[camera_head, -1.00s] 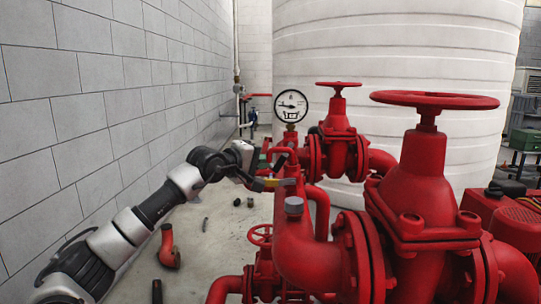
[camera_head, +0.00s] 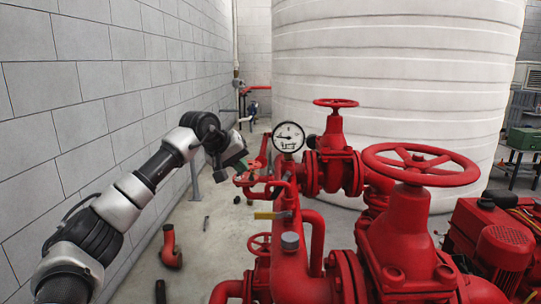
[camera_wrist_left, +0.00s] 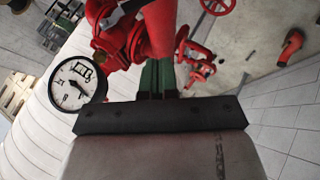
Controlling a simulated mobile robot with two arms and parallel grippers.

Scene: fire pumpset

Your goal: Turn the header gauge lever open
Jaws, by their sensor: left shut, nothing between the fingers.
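The round white pressure gauge (camera_head: 289,137) stands on the red header pipework and also shows in the left wrist view (camera_wrist_left: 78,81). Small red pipework and a slanted red handle (camera_head: 263,152) sit left of the gauge. I cannot tell for certain which handle is the gauge lever. My left gripper (camera_head: 246,171) is shut and empty, above and left of the yellow lever, close to the small red pipework. Its green fingers (camera_wrist_left: 158,80) are together in the left wrist view; contact is unclear.
A large red handwheel valve (camera_head: 420,165) stands at the right front, with a smaller one (camera_head: 335,103) behind. A white tank (camera_head: 400,70) fills the back. A block wall (camera_head: 90,100) runs along the left.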

